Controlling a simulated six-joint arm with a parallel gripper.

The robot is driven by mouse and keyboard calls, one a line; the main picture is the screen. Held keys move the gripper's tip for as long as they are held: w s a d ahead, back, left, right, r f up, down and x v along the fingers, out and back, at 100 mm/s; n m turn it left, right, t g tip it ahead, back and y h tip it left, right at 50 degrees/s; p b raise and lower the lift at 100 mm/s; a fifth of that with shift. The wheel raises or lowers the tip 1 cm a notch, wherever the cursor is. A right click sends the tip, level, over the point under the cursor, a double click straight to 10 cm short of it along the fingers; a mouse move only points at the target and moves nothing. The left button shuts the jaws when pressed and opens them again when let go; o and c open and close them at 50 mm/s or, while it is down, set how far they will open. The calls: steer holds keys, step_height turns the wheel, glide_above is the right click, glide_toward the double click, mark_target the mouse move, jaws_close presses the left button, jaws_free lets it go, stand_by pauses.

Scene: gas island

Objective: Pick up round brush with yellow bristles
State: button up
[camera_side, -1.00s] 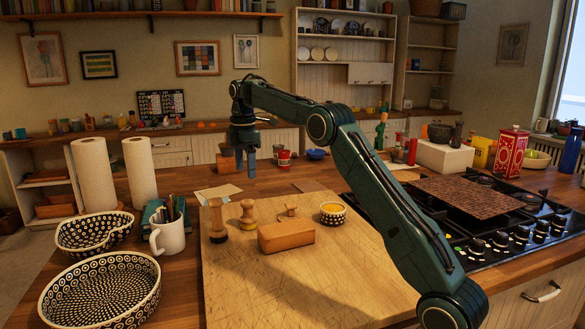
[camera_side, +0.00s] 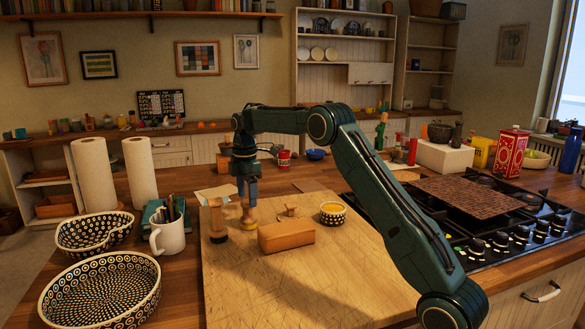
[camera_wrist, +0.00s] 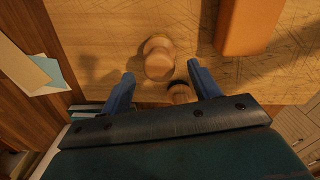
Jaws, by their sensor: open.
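The round brush with yellow bristles (camera_side: 249,217) stands upright on the wooden board, with a pale wooden top. My gripper (camera_side: 246,194) points down right over it, the fingers close to its handle top. In the wrist view the round wooden top of this brush (camera_wrist: 158,57) sits just ahead of and between the open fingertips of my gripper (camera_wrist: 160,69). Nothing is held.
A brown rectangular block (camera_side: 286,236) lies close by at right and also shows in the wrist view (camera_wrist: 245,22). A small wooden item (camera_side: 290,211) and patterned bowl (camera_side: 333,214) stand farther right. A mug (camera_side: 167,237) stands left. The front of the board (camera_side: 300,290) is clear.

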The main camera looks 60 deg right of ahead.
mark_target(247, 201)
steer(key=shift+f, duration=2.6)
steer(key=c, duration=1.1)
steer(key=shift+r, duration=5.05)
